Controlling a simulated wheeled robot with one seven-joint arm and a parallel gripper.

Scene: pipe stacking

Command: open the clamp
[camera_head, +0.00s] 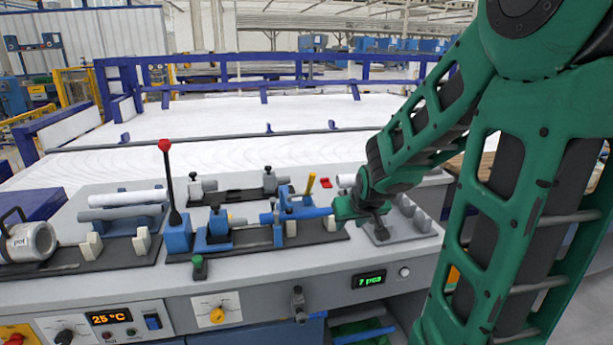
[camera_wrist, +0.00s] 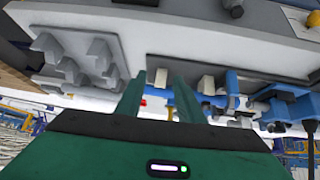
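A blue clamp fixture (camera_head: 278,222) stands on the grey bench near the middle in the head view, with a blue pipe (camera_head: 312,213) running through it to the right. A yellow handle (camera_head: 310,184) rises just behind the pipe. In the wrist view the blue clamp parts (camera_wrist: 235,100) lie to the right of my fingers. My gripper (camera_head: 362,212) is at the right end of the pipe, low beside the grey pronged holder.
A lever with a red ball (camera_head: 164,146) stands left of the clamp. A white pipe (camera_head: 128,197) and a grey pipe lie farther left. A grey pronged holder (camera_head: 418,217) sits right of my gripper. A blue-framed white table (camera_head: 230,112) is behind.

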